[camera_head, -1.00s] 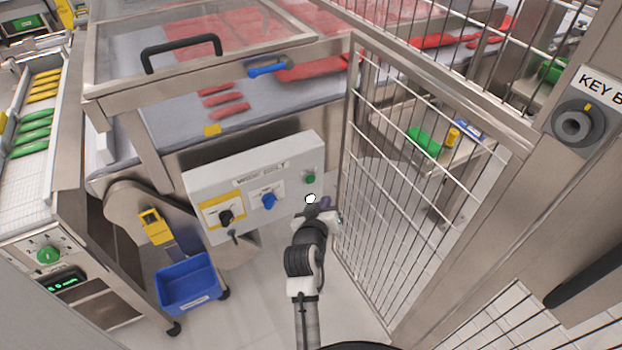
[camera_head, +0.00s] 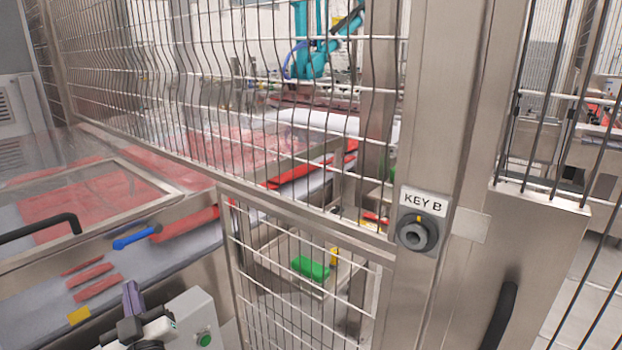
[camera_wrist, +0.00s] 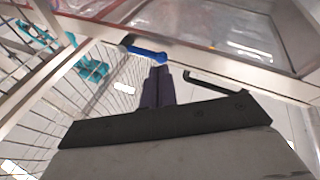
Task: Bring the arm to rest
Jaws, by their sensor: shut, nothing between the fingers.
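My gripper (camera_head: 132,298) shows at the lower left of the head view, in front of the grey control box (camera_head: 190,312). Its purple fingers are together and hold nothing. In the wrist view the shut fingers (camera_wrist: 158,88) point up the picture, with the blue handle (camera_wrist: 148,55) and a black handle (camera_wrist: 218,85) beyond them. I see no contact with either. Most of my arm is below the head view's edge.
A wire-mesh fence (camera_head: 300,265) stands right of my gripper, joined to a steel post with the KEY B lock (camera_head: 417,233). A conveyor with red packs (camera_head: 90,274) and a clear lid with a black handle (camera_head: 40,228) lies left. A teal robot arm (camera_head: 312,60) stands behind the fence.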

